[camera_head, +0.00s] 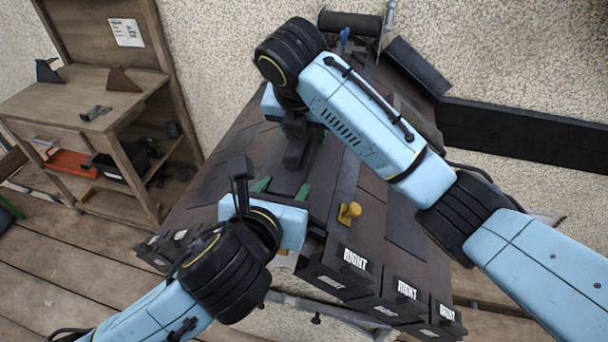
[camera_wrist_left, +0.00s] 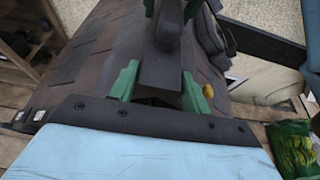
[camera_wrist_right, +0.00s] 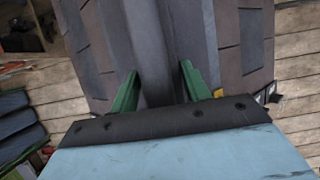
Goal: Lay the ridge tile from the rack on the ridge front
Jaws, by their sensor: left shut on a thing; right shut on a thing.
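The dark ridge tile (camera_wrist_left: 160,75) lies lengthwise along the top of the dark shingled roof (camera_head: 228,165). My left gripper (camera_head: 282,190) has its green fingers on both sides of the tile's near end. My right gripper (camera_head: 300,132) is farther along the ridge and also shut on the tile; its fingers are partly hidden by its own arm in the head view. In the right wrist view the tile (camera_wrist_right: 153,45) runs between the green fingers. Whether the tile touches the ridge beneath cannot be told.
A yellow knob (camera_head: 349,213) stands on the roof right of my left gripper. Dark blocks labelled RIGHT (camera_head: 345,268) line the front edge. A wooden bench (camera_head: 90,115) with shelves stands at left. A dark roll (camera_head: 350,22) is at the back by the wall.

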